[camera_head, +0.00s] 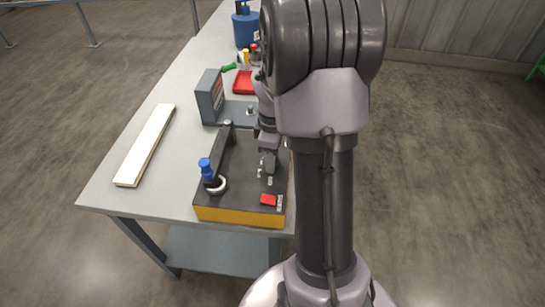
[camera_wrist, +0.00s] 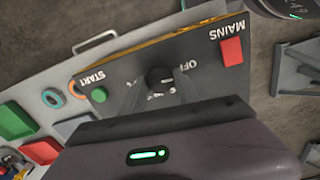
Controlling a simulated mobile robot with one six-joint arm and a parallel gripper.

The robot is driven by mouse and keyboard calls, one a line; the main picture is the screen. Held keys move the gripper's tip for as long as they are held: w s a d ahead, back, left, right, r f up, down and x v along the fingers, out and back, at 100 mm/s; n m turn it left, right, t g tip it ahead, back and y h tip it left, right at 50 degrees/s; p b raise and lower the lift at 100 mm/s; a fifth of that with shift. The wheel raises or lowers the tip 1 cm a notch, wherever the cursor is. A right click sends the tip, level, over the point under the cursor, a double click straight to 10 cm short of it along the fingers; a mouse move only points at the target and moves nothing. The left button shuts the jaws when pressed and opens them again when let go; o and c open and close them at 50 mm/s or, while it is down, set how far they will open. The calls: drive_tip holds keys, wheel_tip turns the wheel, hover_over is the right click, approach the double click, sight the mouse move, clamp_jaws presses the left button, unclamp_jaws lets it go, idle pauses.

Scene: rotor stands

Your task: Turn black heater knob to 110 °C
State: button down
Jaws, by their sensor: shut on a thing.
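The black heater knob (camera_wrist: 159,77) sits on the dark panel of the heater (camera_wrist: 205,60), in the middle of the wrist view. My gripper (camera_wrist: 160,88) has one finger on each side of the knob and is shut on it. An OFF label is partly visible beside the knob; the rest of the scale and the pointer are hidden or too small to read. In the head view the heater (camera_head: 240,213) has a black top and yellow base, and my gripper (camera_head: 267,163) reaches down onto its right part, hiding the knob.
The panel also has a red MAINS switch (camera_wrist: 231,51) and a green START button (camera_wrist: 99,94). A blue-handled part (camera_head: 205,168) stands on the heater's left. A grey box (camera_head: 210,97), red tray (camera_head: 244,82) and long pale bar (camera_head: 146,144) lie on the bench.

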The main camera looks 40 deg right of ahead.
drive_tip(key=m, duration=0.8)
drive_tip(key=shift+m, duration=0.4)
drive_tip(key=m, duration=0.4)
drive_tip(key=shift+m, duration=0.3)
drive_tip(key=m, duration=0.3)
drive_tip(key=shift+m, duration=0.3)
drive_tip(key=m+b, duration=0.1)
drive_tip(key=m, duration=0.3)
drive_tip(key=shift+m, duration=0.3)
drive_tip(key=m+b, duration=0.1)
drive_tip(key=m, duration=0.3)
drive_tip(key=shift+b, duration=0.4)
drive_tip(key=m+b, duration=0.1)
drive_tip(key=m, duration=0.4)
drive_tip(key=shift+m+b, duration=0.85)
drive_tip(key=shift+m, duration=1.05)
